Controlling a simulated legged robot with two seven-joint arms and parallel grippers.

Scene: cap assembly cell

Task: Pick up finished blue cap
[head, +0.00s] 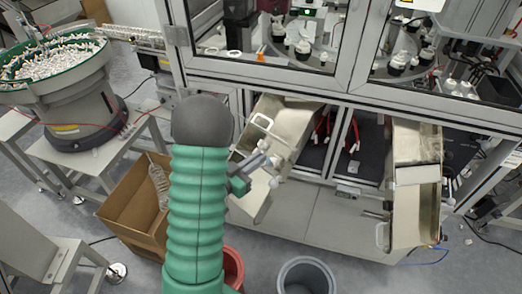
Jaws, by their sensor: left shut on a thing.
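My left arm's green sleeve rises from the bottom, and my left gripper (270,169) is just right of it, over the left metal chute (272,108). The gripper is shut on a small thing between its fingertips. The thing is too small and too hidden by the fingers to tell its colour or shape. I cannot make out a blue cap anywhere in the head view. My right gripper is not in view.
A right metal chute (416,215) hangs from the machine frame. A cardboard box (128,205), a red bin (233,268) and a grey bin (307,276) stand on the floor. A bowl feeder (72,112) with white parts is at the left.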

